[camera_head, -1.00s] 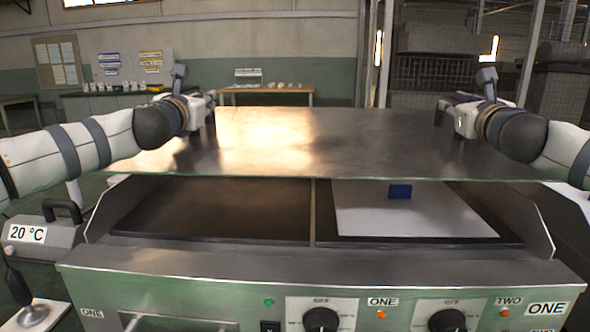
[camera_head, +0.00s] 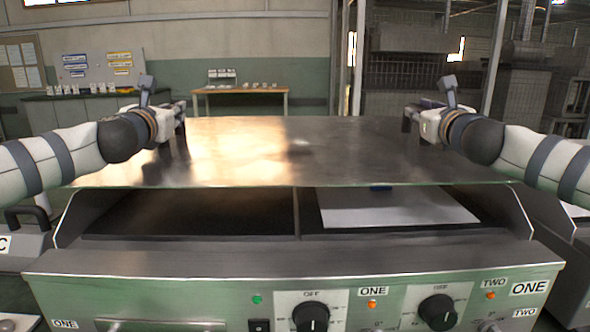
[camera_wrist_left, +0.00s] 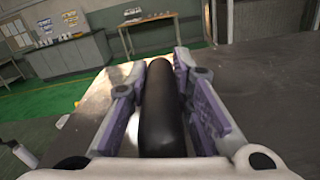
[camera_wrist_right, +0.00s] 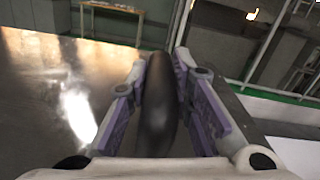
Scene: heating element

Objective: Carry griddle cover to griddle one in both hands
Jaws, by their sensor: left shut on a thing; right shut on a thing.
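The griddle cover (camera_head: 290,155) is a broad flat metal sheet, held about level above the griddle (camera_head: 180,265) with a gap below its front edge. My left gripper (camera_head: 180,118) is shut on a dark rounded handle (camera_wrist_left: 163,115) at the cover's left side. My right gripper (camera_head: 410,120) is shut on a matching handle (camera_wrist_right: 157,110) at its right side. The griddle front carries labels ONE and TWO and two black knobs (camera_head: 310,318). Below the cover, a dark plate (camera_head: 200,215) shows on the left. The cover hides the plates' rear parts.
A pale sheet (camera_head: 390,209) lies on the griddle's right half, with a blue piece (camera_head: 381,187) almost hidden by the cover's edge. Slanted side guards (camera_head: 517,215) flank the plates. A grey device (camera_head: 20,235) stands at left. A table (camera_head: 240,92) stands far behind.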

